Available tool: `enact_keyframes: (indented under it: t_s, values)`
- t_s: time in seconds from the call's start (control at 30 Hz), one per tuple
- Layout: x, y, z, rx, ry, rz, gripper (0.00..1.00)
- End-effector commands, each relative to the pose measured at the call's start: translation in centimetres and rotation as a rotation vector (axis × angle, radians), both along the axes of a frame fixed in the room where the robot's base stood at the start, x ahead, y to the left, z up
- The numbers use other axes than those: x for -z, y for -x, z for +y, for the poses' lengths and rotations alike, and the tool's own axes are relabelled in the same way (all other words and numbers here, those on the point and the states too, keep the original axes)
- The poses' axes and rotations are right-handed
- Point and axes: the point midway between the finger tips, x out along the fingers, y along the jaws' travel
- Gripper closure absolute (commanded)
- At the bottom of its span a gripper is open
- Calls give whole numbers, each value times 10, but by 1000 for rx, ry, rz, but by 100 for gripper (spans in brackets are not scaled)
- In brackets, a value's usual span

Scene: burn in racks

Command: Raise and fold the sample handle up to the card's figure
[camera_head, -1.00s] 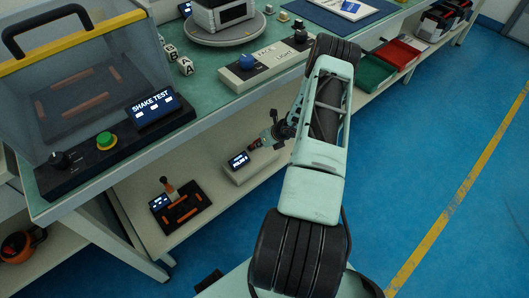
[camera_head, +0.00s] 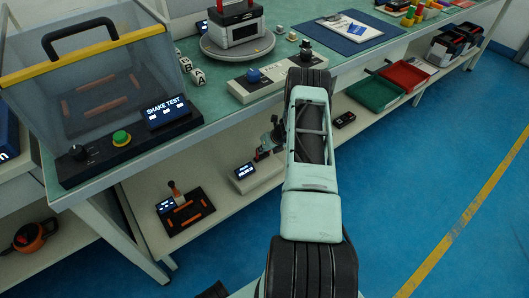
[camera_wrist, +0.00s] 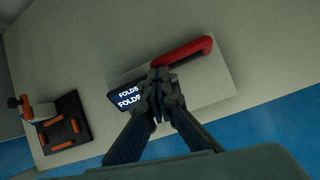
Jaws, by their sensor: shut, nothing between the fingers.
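The folding station is a pale box (camera_wrist: 211,88) on the lower shelf, with a dark display (camera_wrist: 127,98) reading FOLDS twice; its figures are not legible. A red handle (camera_wrist: 187,50) lies along the box's far edge in the wrist view, apparently folded down. My gripper (camera_wrist: 158,72) is shut and empty, over the box, with its tips close to the handle's left end; I cannot tell whether they touch. In the head view my gripper (camera_head: 266,151) is partly hidden by my arm, beside the box and display (camera_head: 245,171). A white printed sheet (camera_head: 352,29) on the bench is unreadable.
A black tray with orange bars (camera_head: 188,219) and an upright handle stands left of the station. The bench above carries the shake test box (camera_head: 95,85), a control strip (camera_head: 262,79) and a turntable (camera_head: 238,46). Shelf legs stand at left; blue floor is open at right.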

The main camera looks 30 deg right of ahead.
Motion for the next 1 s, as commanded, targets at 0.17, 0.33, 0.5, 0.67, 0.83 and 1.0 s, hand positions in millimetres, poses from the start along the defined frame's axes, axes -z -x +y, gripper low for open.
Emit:
enact_keyframes:
  t_s: [0.17, 0.33, 0.5, 0.67, 0.83, 1.0]
  values:
    - [-17, -31, 7, -3, -4, -47, 100]
    - [-17, -32, 6, -2, -3, -46, 100]
    - [-17, -31, 6, -3, -1, -46, 100]
    - [-20, -29, 5, -3, 0, -46, 100]
    - [-34, -17, 2, -2, -1, -42, 100]
    - [-56, 9, -4, 0, 1, -27, 100]
